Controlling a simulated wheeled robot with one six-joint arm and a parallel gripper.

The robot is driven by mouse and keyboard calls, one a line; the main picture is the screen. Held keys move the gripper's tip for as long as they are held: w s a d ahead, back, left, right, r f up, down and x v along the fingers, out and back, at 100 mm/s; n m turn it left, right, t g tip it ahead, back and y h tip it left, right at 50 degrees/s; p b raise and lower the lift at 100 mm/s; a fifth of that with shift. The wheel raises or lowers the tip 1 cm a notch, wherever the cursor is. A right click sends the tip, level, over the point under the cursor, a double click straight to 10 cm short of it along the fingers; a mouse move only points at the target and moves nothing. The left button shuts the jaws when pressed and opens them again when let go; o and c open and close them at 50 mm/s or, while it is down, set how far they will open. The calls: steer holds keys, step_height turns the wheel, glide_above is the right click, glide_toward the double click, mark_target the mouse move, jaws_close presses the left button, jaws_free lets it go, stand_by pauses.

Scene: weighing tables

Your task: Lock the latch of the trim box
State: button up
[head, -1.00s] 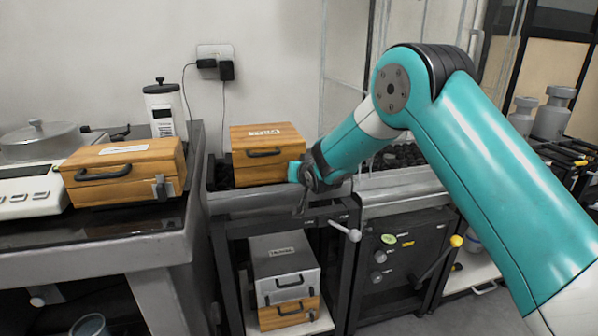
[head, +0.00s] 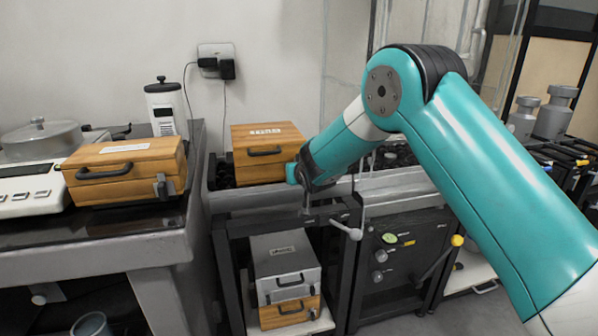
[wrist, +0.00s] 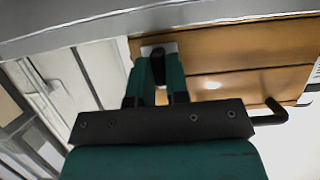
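The trim box appears to be the wooden box (head: 262,170) with a dark front handle and a white label, in the middle of the head view; its lettering is blurred. My gripper (head: 295,173) is at its right side, and the arm hides the latch there. In the wrist view, the box's wooden side (wrist: 225,60) fills the upper right. The dark latch (wrist: 159,68) on its pale plate lies between the two teal fingers of my gripper (wrist: 159,75). The fingers are close together and look shut on the latch. The lid is down.
Another wooden box (head: 125,168) with a grey latch stands on the left table beside a white scale (head: 30,190). A grey box (head: 285,262) sits on a wooden one (head: 290,310) on the shelf below. A bar with a pale knob (head: 354,234) juts out under my gripper.

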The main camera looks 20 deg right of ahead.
steer(key=shift+o, duration=0.6)
steer(key=v, duration=1.7)
steer(key=shift+s+p, duration=0.15)
steer(key=shift+p, duration=0.25)
steer(key=shift+r, duration=0.1)
